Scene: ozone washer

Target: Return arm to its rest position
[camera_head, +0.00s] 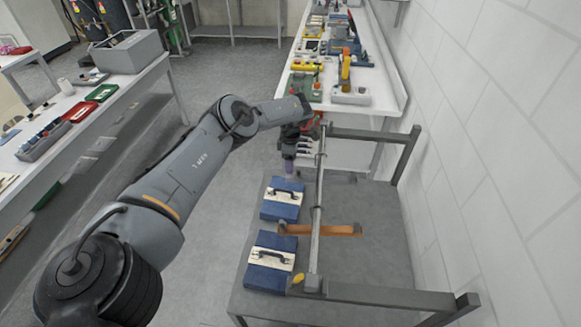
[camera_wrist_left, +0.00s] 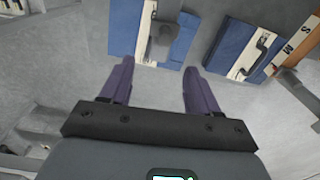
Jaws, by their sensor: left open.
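My left arm (camera_head: 180,180) reaches in from the lower left of the head view, extended over the grey cart. My left gripper (camera_head: 288,170) points down above the cart's far left part. In the left wrist view the left gripper (camera_wrist_left: 159,66) shows two purple fingers spread wide with nothing between them. A blue case with a pale band and dark handle (camera_head: 282,198) lies just below and nearer; it also shows beyond the fingertips in the wrist view (camera_wrist_left: 120,30). A second such case (camera_head: 270,262) lies nearer on the cart. My right gripper is in neither view.
The grey cart (camera_head: 370,260) has a metal rail frame (camera_head: 317,210) close to the gripper and an orange bar (camera_head: 335,230). A white bench (camera_head: 385,95) with several tools stands beyond. Another bench (camera_head: 125,88) is at left. A white wall borders the right.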

